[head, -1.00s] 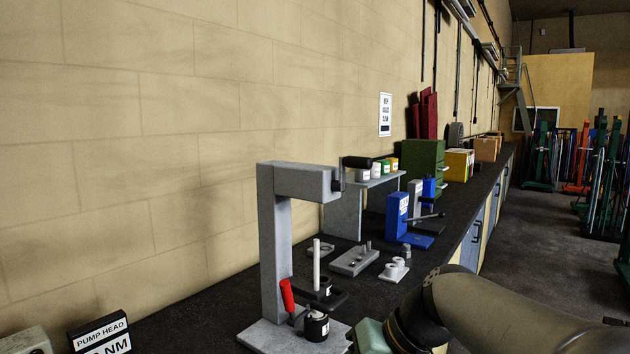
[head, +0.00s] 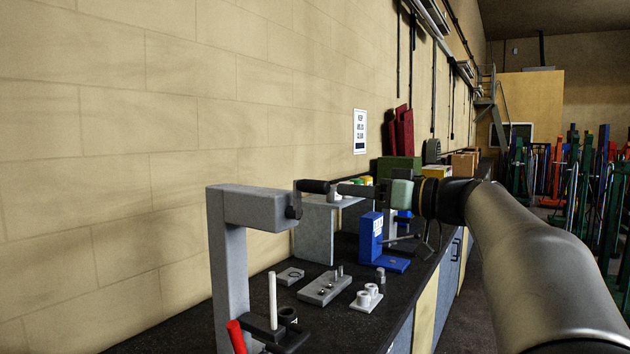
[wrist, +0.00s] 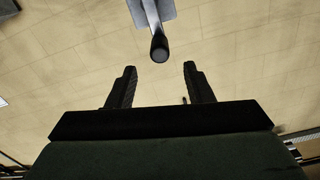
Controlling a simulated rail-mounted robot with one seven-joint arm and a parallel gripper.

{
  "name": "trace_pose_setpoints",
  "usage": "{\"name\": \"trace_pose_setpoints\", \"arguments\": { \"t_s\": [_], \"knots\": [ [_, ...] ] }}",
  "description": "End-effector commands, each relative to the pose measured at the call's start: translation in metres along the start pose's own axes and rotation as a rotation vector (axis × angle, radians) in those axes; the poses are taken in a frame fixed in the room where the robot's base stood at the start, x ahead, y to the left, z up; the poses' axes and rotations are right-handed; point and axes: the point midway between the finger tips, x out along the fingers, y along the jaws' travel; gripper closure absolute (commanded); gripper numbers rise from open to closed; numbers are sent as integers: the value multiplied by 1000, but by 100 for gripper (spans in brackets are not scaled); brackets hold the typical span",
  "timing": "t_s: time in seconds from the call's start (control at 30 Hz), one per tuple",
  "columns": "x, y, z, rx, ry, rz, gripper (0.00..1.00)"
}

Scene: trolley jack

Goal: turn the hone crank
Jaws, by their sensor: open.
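The hone crank has a black cylindrical handle (head: 313,186) on a short dark arm (head: 294,205) at the right end of the grey hone stand's (head: 230,250) top beam. The handle lies about level. My gripper (head: 338,188) is at the handle's right in the head view, its fingers pointing toward the handle's end. In the wrist view, the handle's round end (wrist: 159,52) lies between the lines of my two open fingers (wrist: 160,70), just beyond the fingertips. Nothing is between the fingers. Whether a fingertip touches the handle cannot be told.
A grey raised shelf (head: 317,228) with small pots stands behind the crank. A blue device (head: 371,237), a grey block with pins (head: 325,288) and a white plate with rings (head: 367,298) are on the dark bench. A red-handled lever (head: 237,337) is low on the stand.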

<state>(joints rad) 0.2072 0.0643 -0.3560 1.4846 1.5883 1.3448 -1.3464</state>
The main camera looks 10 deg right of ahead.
Motion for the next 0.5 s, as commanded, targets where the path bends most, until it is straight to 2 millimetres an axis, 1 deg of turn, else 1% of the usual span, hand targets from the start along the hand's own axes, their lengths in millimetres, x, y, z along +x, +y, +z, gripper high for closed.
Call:
{"name": "trace_pose_setpoints", "arguments": {
  "t_s": [0.03,0.2,0.33,0.5],
  "knots": [
    [13,-2,-3,2,-2,-5,53],
    [50,-2,-2,3,-3,-3,53],
    [72,-2,-2,2,-2,-3,53],
    [91,-1,-1,0,-2,-1,53]
  ]
}}
